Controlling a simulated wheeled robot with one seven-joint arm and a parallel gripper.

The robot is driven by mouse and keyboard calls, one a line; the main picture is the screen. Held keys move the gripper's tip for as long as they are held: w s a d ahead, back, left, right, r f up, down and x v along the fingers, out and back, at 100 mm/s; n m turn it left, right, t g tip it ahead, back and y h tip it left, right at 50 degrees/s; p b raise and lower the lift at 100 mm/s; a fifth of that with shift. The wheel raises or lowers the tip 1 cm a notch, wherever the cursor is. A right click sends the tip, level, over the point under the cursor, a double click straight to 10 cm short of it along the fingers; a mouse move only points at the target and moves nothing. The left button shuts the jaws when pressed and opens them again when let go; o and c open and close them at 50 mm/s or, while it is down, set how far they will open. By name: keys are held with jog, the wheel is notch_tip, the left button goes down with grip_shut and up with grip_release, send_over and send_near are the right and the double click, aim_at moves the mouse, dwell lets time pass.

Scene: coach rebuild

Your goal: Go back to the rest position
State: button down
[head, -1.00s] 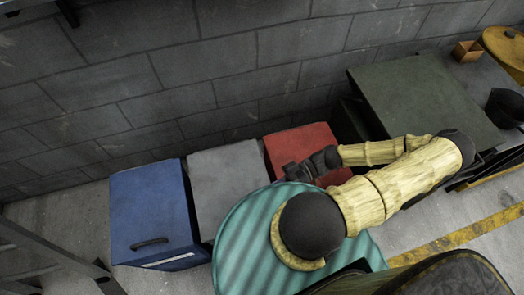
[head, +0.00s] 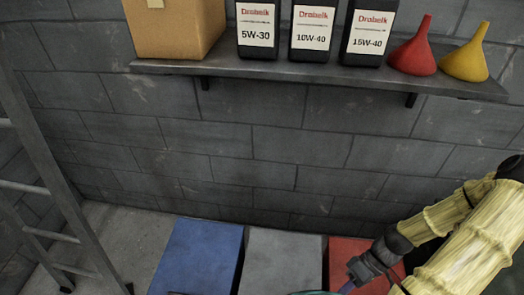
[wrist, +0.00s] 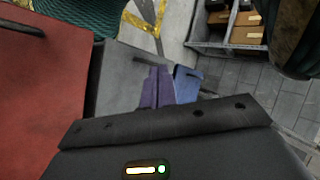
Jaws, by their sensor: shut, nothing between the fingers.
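My gripper (head: 350,284) is low at the right in the head view, over the left part of the red box (head: 340,252). In the wrist view its two purple fingers (wrist: 157,88) are together with nothing between them. My yellow-sleeved arm reaches in from the right edge and is bent at the elbow.
A grey box (head: 282,258) and a blue box (head: 200,255) stand left of the red one along the block wall. A wall shelf (head: 300,76) holds a cardboard box (head: 175,30), oil bottles, a red funnel (head: 413,52) and a yellow funnel (head: 466,55). A ladder (head: 50,170) stands left.

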jog(key=w+a+r+m+t+h+p, duration=0.2)
jog(key=w+a+r+m+t+h, duration=0.1)
jog(key=r, duration=0.9)
jog(key=w+a+r+m+t+h+p, duration=0.3)
jog(key=w+r, duration=0.5)
jog(key=r, duration=0.5)
jog(key=shift+a+r+t+h, duration=0.15)
jog(key=shift+r+t+h, duration=0.15)
jog(key=shift+t+h, duration=0.65)
jog(key=shift+w, duration=0.1)
